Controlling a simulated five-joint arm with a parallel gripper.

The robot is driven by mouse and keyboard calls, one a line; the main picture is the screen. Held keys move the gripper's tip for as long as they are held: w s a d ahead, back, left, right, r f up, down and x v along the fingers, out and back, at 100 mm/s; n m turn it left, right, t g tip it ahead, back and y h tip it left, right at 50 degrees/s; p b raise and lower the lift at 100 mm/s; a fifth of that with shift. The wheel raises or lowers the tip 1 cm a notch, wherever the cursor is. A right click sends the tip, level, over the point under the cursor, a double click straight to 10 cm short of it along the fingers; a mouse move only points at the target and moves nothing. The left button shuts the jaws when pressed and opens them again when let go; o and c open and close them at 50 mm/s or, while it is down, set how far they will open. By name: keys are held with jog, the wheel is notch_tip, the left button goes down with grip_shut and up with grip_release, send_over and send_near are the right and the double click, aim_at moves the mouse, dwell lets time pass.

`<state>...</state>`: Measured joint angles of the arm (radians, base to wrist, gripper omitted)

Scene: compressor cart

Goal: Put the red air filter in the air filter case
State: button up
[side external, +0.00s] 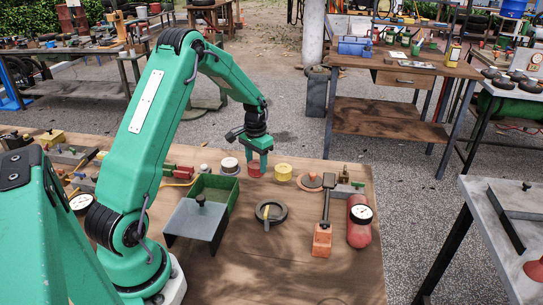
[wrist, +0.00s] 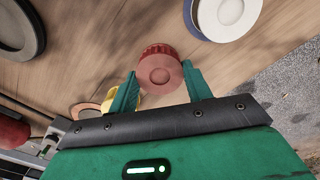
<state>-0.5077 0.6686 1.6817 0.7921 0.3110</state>
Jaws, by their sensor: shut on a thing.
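The red air filter (side external: 256,171) is between the fingers of my gripper (side external: 257,158), near the back edge of the wooden table. In the wrist view the filter (wrist: 160,72) shows a smooth pale red round face and a ribbed red rim. The fingers of my gripper (wrist: 159,82) are shut on its two sides. I cannot tell if its underside touches the table. No part is clearly marked as the air filter case. A dark round dish (side external: 283,217) with a yellow piece in it lies in front of the filter. A dark round rim (wrist: 38,30) shows at the wrist view's upper left.
A green open box (side external: 233,196) with a grey cover (side external: 187,222) stands left of the dish. A white round part (side external: 230,163) is left of the filter, a yellow cylinder (side external: 283,172) right. The front table is clear.

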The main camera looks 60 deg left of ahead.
jog(key=shift+r, duration=0.7)
jog(key=r, duration=0.1)
jog(key=d+r, duration=0.1)
jog(key=r, duration=0.1)
jog(key=d+r, duration=0.6)
jog(key=d, duration=0.4)
jog(key=shift+s+d+r, duration=0.2)
jog(key=shift+d, duration=0.15)
send_near(272, 212)
jog(key=shift+f, duration=2.55)
jog(key=shift+f, duration=0.2)
jog(key=o, duration=1)
jog(key=shift+o, duration=0.2)
